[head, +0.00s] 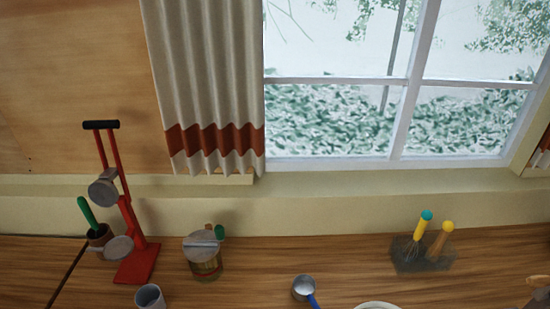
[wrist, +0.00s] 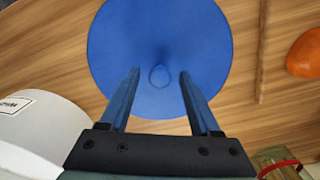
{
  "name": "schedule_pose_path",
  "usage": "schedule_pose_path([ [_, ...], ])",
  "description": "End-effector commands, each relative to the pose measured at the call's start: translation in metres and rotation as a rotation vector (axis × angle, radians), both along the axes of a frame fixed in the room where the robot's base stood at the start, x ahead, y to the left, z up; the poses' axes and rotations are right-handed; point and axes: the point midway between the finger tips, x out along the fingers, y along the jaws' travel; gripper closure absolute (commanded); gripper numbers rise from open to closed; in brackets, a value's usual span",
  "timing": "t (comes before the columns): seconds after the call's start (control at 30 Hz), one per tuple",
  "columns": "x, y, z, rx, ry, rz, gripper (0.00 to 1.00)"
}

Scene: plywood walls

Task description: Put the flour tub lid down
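The blue round lid (wrist: 158,30) with a small knob (wrist: 159,76) fills the upper middle of the wrist view, over the wooden worktop. It looks flat on the wood, but a small gap below it cannot be ruled out. My gripper (wrist: 159,72) is open, its two fingers wide apart on either side of the knob and not touching it. A white tub (wrist: 40,135) with a small lettered label stands left of the lid; its top is mostly out of view. Neither my gripper nor the lid shows in the head view.
An orange rounded thing (wrist: 305,53) lies right of the lid, beside a wooden rod (wrist: 262,50). In the head view, a red press stand (head: 135,265), a lidded jar (head: 205,262), a grey cup (head: 150,297), a blue-handled scoop (head: 304,288) and a utensil holder (head: 420,258) stand along the worktop.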

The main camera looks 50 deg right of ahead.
Motion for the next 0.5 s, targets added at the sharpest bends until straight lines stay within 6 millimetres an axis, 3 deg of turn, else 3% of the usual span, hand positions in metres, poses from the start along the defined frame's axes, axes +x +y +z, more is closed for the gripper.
schedule_pose_path([
  [0.3,0.001,-0.001,0.008,-0.002,-0.003,0.0,0.37],
  [0.5,0.002,-0.001,0.04,-0.004,-0.005,0.001,0.37],
])
